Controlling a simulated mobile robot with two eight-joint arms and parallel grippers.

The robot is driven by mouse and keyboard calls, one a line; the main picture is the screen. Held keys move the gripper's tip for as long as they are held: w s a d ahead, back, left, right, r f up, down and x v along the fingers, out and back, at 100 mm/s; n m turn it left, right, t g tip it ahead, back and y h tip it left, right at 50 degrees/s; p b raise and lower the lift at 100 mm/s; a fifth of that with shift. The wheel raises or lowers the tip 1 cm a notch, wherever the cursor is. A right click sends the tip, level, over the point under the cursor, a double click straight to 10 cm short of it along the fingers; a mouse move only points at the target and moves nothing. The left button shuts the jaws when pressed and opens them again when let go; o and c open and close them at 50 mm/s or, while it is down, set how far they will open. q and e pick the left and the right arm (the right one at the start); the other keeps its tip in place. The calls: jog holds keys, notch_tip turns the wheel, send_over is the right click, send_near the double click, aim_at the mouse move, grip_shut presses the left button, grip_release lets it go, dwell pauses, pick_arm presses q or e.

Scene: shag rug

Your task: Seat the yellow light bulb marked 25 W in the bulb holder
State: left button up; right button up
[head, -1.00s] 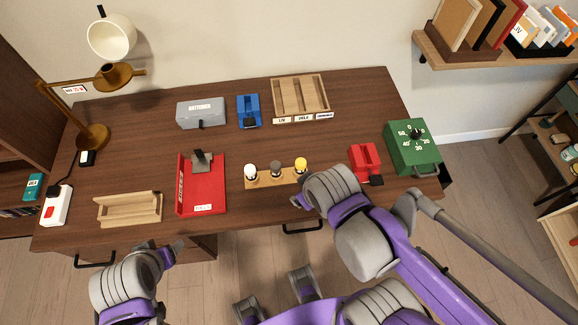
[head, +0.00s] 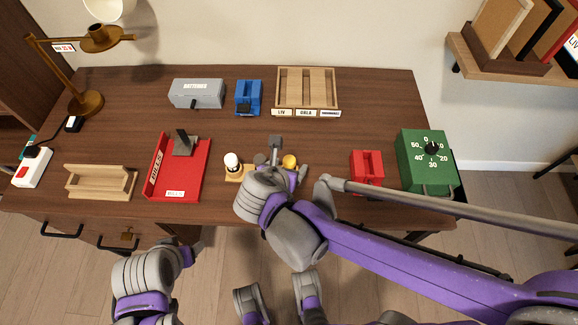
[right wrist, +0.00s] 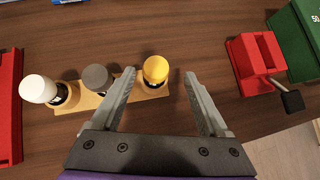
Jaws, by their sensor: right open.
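The yellow bulb (head: 289,161) stands at the right end of a wooden block (head: 234,176), beside a grey bulb (head: 260,158) and a white bulb (head: 232,161). The right wrist view shows the yellow bulb (right wrist: 156,69) between the spread fingertips of my open right gripper (right wrist: 160,75), with gaps on both sides. The bulb's marking is not readable. My right gripper (head: 288,158) hides part of the block in the head view. A brass lamp (head: 88,102) labelled 25 W stands at the back left; its socket is not clearly visible. My left gripper (head: 190,250) is in front of the desk.
A red tray (head: 190,182) and a wooden holder (head: 100,192) lie left of the block. A red device (head: 367,168) and a green timer box (head: 427,160) stand to the right. A grey batteries box (head: 196,94), blue device (head: 248,98) and wooden sorter (head: 306,104) line the back.

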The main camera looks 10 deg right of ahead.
aim_at(292, 161)
jog(key=x, duration=0.2)
jog(key=b+x, duration=0.1)
jog(key=x, duration=0.3)
jog(key=shift+w+a+f+b, duration=0.2)
jog(key=shift+w+b, duration=0.1)
jog(key=shift+c, duration=0.2)
grip_shut()
